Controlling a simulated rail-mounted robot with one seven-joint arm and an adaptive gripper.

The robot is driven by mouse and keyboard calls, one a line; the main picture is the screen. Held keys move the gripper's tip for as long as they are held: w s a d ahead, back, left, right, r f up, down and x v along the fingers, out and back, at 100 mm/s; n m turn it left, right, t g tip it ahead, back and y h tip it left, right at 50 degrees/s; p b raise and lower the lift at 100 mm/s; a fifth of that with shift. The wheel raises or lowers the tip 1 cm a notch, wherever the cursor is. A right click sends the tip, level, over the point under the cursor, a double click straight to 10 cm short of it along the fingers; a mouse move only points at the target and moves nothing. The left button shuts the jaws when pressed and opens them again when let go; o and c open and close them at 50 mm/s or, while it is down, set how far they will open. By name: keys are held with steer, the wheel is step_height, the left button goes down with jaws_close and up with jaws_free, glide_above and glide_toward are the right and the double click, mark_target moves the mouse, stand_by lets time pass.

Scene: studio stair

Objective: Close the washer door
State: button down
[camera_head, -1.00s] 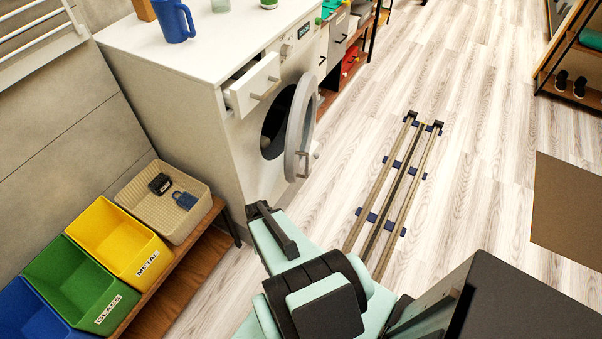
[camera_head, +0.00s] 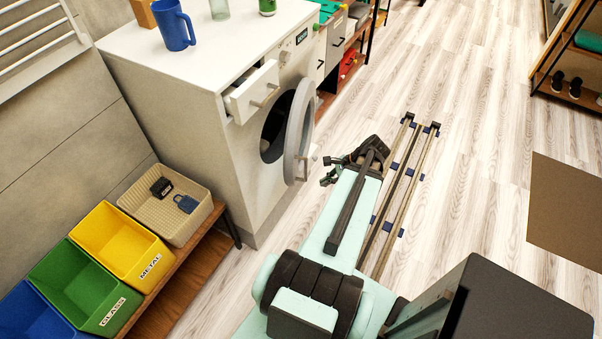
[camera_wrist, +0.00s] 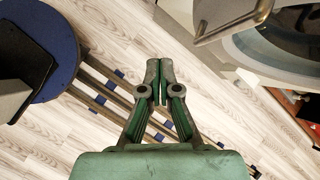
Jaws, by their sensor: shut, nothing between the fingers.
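The white washer (camera_head: 210,110) stands at the left centre in the head view. Its round door (camera_head: 298,130) is swung open, out from the dark drum opening (camera_head: 273,137). A handle (camera_head: 308,158) sits on the door's free edge. My gripper (camera_head: 328,170) is beside the door's lower free edge, with a small gap seeming to lie between them. In the wrist view my gripper (camera_wrist: 159,66) is shut and empty over the floor. There the door (camera_wrist: 200,45) and its metal handle (camera_wrist: 236,22) are at the upper right, apart from the fingers.
The washer's detergent drawer (camera_head: 252,92) is pulled out above the door. A blue mug (camera_head: 174,25) stands on top. A low shelf with a beige basket (camera_head: 146,212) and yellow (camera_head: 119,240), green and blue bins is at left. Rails (camera_head: 402,185) run along open floor.

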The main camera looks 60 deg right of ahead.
step_height(320, 180, up, 4)
steer(key=s+d+m+t, duration=0.1)
steer(key=d+m, duration=0.2)
steer(key=m, duration=0.1)
steer(key=m+t+p, duration=0.1)
steer(key=p, duration=0.2)
glide_toward(294, 177)
steer(key=x, duration=0.4)
steer(key=shift+a+f, duration=0.3)
steer(key=shift+a, duration=0.1)
steer(key=shift+w+a+f+p, duration=0.1)
steer(key=shift+w+a+p, duration=0.2)
steer(key=shift+w, duration=0.3)
steer(key=shift+w+d, duration=0.1)
